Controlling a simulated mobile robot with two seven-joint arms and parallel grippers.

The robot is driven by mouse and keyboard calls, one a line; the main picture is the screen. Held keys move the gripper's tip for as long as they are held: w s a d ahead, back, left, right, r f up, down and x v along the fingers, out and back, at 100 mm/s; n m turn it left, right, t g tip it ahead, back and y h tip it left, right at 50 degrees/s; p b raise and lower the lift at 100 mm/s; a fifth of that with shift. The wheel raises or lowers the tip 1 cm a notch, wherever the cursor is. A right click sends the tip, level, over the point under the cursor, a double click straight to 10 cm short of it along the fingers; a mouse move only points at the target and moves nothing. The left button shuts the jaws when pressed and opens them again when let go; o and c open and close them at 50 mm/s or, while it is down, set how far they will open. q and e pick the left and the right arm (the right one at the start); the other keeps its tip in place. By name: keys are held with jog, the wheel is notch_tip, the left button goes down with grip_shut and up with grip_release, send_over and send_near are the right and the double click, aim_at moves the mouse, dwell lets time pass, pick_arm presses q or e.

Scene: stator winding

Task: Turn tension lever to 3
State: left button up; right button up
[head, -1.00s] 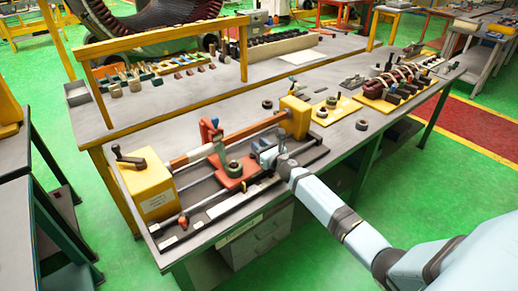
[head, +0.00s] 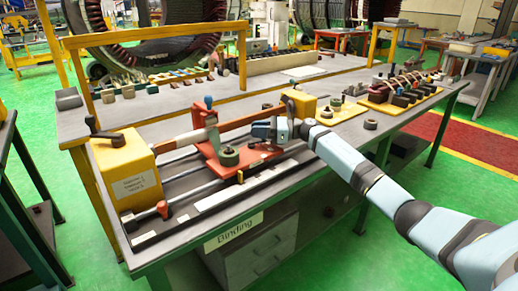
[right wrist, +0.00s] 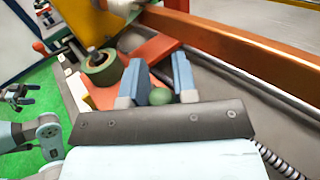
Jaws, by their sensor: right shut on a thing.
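My right gripper (head: 268,130) is at the right end of this carriage. In the right wrist view, its two blue-grey fingers (right wrist: 155,85) are close around a small part with a green round knob (right wrist: 160,97), possibly the tension lever. The fingers hide most of that part, and no number marks are readable. A pale arm with a dark claw-like shape (right wrist: 16,97), possibly my left gripper, shows at the left edge.
A yellow box with a black crank (head: 125,165) stands at the bench's left end and a smaller yellow block (head: 299,104) at the far end. A reddish-brown bar (head: 185,140) and rails run beside the carriage. Yellow trays (head: 395,97) hold parts further right.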

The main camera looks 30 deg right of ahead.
jog(key=g+b, duration=0.1)
jog(key=n+y+b, duration=0.1)
jog(key=shift+w+f+g+b, duration=0.2)
jog(key=shift+g+b, duration=0.1)
jog(key=shift+g, duration=0.1)
jog(key=shift+r+n+g+b, duration=0.15)
jog(key=shift+n+g+b, duration=0.15)
jog(key=shift+n+b, duration=0.1)
jog(key=shift+r+y, duration=0.15)
jog(key=shift+y, duration=0.15)
jog(key=o, duration=0.8)
jog(key=v, duration=1.3)
jog(key=shift+d, duration=0.35)
jog(key=shift+s+r, duration=0.1)
